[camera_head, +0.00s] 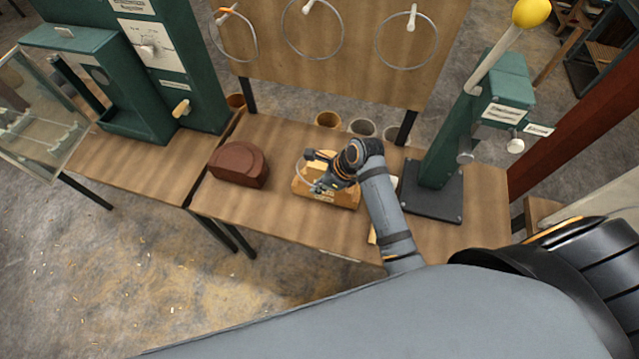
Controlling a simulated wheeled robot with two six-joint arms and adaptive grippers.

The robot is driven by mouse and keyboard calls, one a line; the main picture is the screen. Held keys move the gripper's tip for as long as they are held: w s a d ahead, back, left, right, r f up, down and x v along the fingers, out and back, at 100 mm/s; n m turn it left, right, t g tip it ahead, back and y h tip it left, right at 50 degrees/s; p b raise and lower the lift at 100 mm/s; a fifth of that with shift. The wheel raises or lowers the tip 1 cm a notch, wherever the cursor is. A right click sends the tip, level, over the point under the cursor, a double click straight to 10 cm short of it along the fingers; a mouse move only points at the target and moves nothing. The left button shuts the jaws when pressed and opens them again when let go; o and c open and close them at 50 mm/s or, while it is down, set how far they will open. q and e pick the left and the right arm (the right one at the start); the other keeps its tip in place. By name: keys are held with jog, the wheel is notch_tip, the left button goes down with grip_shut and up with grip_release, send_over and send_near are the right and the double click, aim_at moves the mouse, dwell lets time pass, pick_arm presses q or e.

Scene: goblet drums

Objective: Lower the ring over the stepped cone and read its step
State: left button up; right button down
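My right gripper (322,184) is over a light wooden block (346,200) on the table, with my arm coming in from the right. A thin pale curved line, perhaps part of a ring (299,171), shows at the gripper's left side. The gripper is small and dark here, so I cannot tell whether its fingers are open or shut on it. No stepped cone can be made out; the gripper and wrist cover much of the block. My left gripper is not in view.
Three wire hoops (343,32) hang on the upright wooden board. A green press-like stand (436,165) with a yellow-knobbed lever is at right. A green machine (118,95) stands at left.

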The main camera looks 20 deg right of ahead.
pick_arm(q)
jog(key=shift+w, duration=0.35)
pick_arm(e)
jog(key=shift+w+d+f, duration=0.1)
jog(key=shift+w, duration=0.1)
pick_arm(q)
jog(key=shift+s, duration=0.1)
pick_arm(e)
jog(key=shift+s, duration=0.1)
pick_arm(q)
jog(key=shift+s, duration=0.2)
pick_arm(e)
jog(key=n+t+h, duration=0.1)
jog(key=t, duration=0.1)
jog(key=shift+t+h, duration=0.4)
jog(key=shift+f, duration=0.1)
